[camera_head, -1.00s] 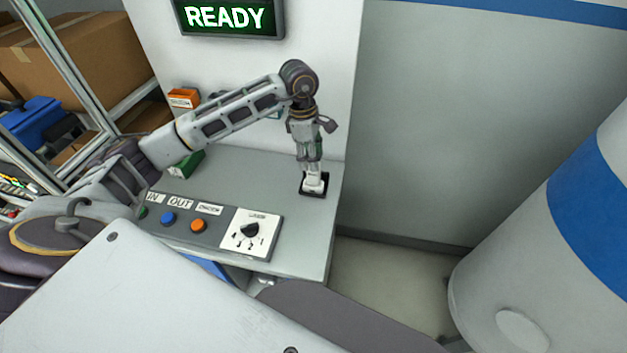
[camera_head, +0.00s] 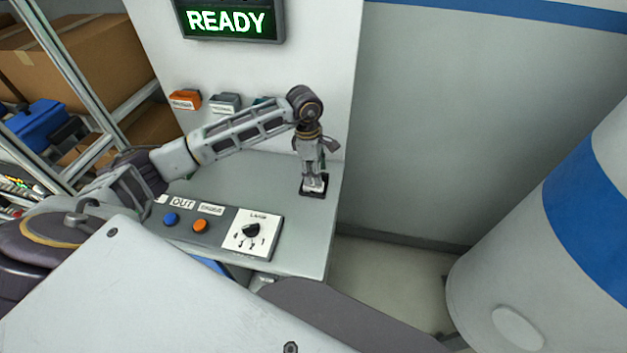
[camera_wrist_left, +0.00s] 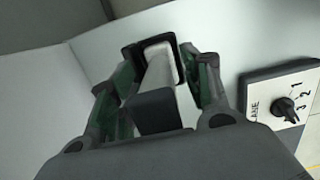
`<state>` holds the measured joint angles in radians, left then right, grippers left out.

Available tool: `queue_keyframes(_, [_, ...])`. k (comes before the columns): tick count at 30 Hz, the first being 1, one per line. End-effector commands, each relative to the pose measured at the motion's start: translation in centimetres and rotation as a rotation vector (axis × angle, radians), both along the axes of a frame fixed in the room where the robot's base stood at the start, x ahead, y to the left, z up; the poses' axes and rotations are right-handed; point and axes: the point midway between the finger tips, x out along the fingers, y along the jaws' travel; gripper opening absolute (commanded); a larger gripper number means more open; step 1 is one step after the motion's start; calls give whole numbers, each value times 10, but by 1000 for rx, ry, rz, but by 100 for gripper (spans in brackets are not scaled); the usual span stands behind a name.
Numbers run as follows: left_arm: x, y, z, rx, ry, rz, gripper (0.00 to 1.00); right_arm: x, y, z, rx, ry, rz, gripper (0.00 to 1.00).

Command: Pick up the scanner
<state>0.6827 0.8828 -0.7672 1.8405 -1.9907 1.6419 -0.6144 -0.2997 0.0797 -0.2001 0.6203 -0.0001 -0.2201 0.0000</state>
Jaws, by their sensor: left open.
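The scanner (camera_head: 316,184) is pale and stands in a dark square holder (camera_head: 306,194) near the right edge of the grey counter. My left gripper (camera_head: 313,180) points down over it, with its fingers around its upper part, and hides most of it. In the left wrist view, the scanner (camera_wrist_left: 160,75) shows a white body and a dark near end between the two fingers of my left gripper (camera_wrist_left: 160,62). The fingers are open, one on each side; I cannot tell whether they touch it. My right gripper is not in view.
A control panel (camera_head: 222,225) with blue and orange buttons and a lane dial lies at the counter's front. Small orange (camera_head: 185,99) and grey (camera_head: 225,102) holders are on the wall behind my forearm. A READY display (camera_head: 228,20) hangs above. Bare floor lies right of the counter.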

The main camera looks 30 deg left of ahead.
Motion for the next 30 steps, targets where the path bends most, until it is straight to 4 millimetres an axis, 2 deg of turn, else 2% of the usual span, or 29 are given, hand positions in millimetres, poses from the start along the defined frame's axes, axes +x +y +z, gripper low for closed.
queue_keyframes(12, [0, 0, 0, 0, -1, 0, 48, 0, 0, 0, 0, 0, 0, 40])
queue_keyframes(24, [0, 0, 0, 0, -1, 0, 0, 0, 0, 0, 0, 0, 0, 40])
queue_keyframes(30, [1, 0, 0, 0, -2, 0, 0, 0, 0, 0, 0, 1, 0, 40])
